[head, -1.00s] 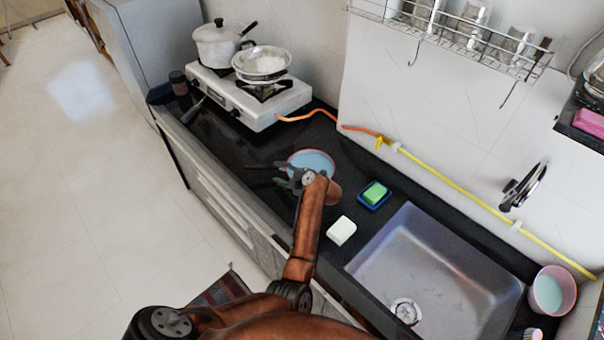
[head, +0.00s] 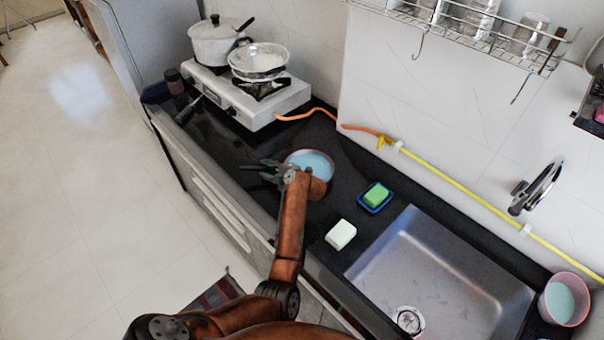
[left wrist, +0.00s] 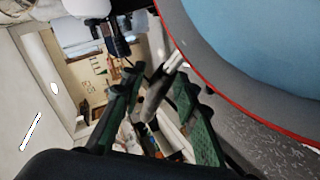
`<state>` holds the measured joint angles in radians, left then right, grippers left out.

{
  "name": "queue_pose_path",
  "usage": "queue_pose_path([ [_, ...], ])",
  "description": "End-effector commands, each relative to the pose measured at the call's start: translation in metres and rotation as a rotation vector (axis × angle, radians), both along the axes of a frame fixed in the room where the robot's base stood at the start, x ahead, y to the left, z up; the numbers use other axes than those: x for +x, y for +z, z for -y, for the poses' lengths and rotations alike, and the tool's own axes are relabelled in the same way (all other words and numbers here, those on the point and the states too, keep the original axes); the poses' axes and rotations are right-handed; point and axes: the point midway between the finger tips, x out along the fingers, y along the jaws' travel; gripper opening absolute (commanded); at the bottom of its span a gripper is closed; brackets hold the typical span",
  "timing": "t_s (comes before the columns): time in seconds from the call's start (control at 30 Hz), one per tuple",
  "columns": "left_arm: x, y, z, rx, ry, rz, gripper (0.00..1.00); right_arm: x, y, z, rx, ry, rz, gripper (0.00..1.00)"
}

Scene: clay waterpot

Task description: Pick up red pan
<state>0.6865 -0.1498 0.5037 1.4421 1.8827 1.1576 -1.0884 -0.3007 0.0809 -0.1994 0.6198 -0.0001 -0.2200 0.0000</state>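The red pan (head: 312,160), round with a red rim and a pale blue inside, sits on the dark counter between the stove and the sink. In the left wrist view its blue inside (left wrist: 265,35) and red rim fill the upper right. My left gripper (head: 258,170) is at the pan's left side, with its wrist partly over the near rim. In the left wrist view its green fingers (left wrist: 160,110) are apart. A grey bar, seemingly the pan's handle (left wrist: 162,88), shows between them; I see no clear contact. My right gripper is out of view.
A white block (head: 340,235), a green sponge (head: 376,195) and the sink (head: 450,280) lie to the right. A yellow hose (head: 460,190) runs along the wall.

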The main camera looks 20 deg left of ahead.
Motion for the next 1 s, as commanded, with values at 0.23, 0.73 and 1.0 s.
queue_pose_path([
  [0.23,0.0013,0.0,0.0022,-0.001,-0.003,0.0,0.1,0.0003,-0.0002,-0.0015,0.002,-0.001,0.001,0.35],
  [0.73,0.0023,-0.0006,0.0044,-0.002,-0.006,0.0,0.0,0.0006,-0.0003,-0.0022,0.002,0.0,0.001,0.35],
  [1.0,0.0029,0.0013,0.0043,0.0,-0.007,0.003,0.0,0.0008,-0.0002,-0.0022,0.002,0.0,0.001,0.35],
])
